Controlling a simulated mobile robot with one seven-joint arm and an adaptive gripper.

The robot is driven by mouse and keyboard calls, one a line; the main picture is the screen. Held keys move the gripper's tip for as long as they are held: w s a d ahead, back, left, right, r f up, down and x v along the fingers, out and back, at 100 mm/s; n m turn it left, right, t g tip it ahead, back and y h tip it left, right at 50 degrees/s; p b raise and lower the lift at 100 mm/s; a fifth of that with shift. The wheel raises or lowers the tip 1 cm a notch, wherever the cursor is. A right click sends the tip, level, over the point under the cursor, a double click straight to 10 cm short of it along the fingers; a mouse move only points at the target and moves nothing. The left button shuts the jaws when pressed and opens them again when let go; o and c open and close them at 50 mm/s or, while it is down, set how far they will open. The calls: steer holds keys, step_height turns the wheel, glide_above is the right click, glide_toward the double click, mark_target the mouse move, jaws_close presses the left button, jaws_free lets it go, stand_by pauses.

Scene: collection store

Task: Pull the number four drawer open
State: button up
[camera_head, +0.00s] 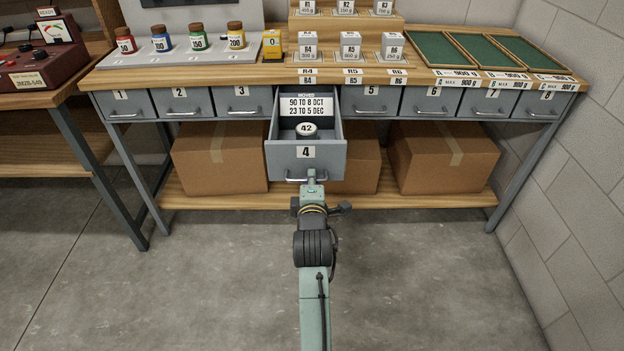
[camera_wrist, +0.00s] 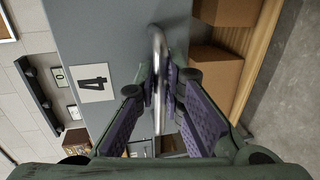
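The number four drawer (camera_head: 306,163) is grey and pulled well out from the bench front in the head view. Its front has a white label reading 4 and a metal handle, and its label and front also show in the wrist view (camera_wrist: 94,84). Inside it lie a round item marked 42 (camera_head: 306,129) and, towards the back, a white card (camera_head: 306,106) with dates. My gripper (camera_head: 312,180) is at the drawer's handle. In the wrist view its fingers (camera_wrist: 166,88) are closed around the handle bar (camera_wrist: 158,60).
Drawers 1, 2, 3 (camera_head: 240,101) and 5 (camera_head: 370,101) to 8 are shut. Cardboard boxes (camera_head: 219,158) stand on the lower shelf (camera_head: 400,202). Jars, blocks and green trays (camera_head: 436,48) are on the bench top. The floor (camera_head: 200,280) in front is clear.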

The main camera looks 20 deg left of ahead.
steer(key=shift+o, duration=0.6)
steer(key=v, duration=0.7)
steer(key=shift+s, duration=0.25)
steer(key=shift+d+r, duration=0.1)
